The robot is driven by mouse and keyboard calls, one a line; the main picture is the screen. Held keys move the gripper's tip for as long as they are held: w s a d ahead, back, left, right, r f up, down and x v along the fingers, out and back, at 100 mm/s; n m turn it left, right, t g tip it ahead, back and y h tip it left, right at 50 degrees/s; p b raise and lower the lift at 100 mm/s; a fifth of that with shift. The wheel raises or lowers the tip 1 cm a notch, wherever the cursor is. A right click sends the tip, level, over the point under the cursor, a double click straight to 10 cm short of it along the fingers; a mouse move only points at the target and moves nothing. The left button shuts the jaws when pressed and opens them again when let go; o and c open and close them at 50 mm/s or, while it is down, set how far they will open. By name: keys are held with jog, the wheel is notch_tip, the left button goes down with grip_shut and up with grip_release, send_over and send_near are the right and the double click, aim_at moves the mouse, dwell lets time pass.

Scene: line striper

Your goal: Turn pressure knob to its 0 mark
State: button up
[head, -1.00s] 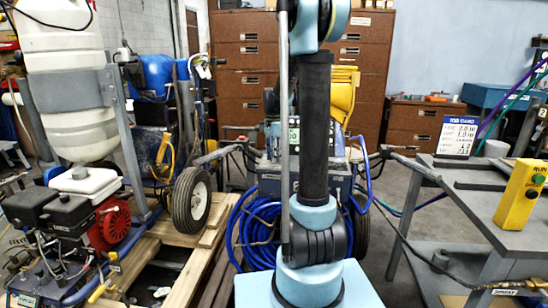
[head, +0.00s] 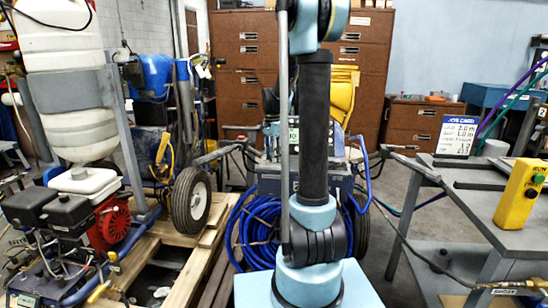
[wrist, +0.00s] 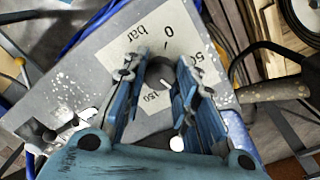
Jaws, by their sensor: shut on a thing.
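The pressure knob (wrist: 160,74) is a dark round knob on a pale dial plate (wrist: 118,55) in the wrist view. The plate is printed with 0, 50, 150 and "bar", and the 0 lies above the knob in the picture. Which mark the knob points at is too small to tell. My gripper (wrist: 158,82) has its blue fingers on either side of the knob and is shut on it. The fingers hide part of the plate. In the head view my arm stands in front of the striper (head: 348,182) and hides the knob and gripper.
A coiled blue hose (head: 252,235) hangs on the striper. An engine on a pallet (head: 188,270) stands at left. A grey bench (head: 480,215) with a yellow button box (head: 520,195) and a job card (head: 457,137) is at right. Brown drawer cabinets (head: 240,60) stand behind.

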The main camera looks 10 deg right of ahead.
jog(key=shift+s+a, duration=0.1)
jog(key=shift+a, duration=0.05)
jog(key=n, duration=1.1)
jog(key=shift+s+n, duration=0.15)
jog(key=shift+n, duration=0.25)
jog(key=n, duration=1.1)
jog(key=shift+d+n+t, duration=0.2)
jog(key=shift+n+t, duration=0.1)
jog(key=shift+n, duration=0.1)
jog(key=o, duration=1.1)
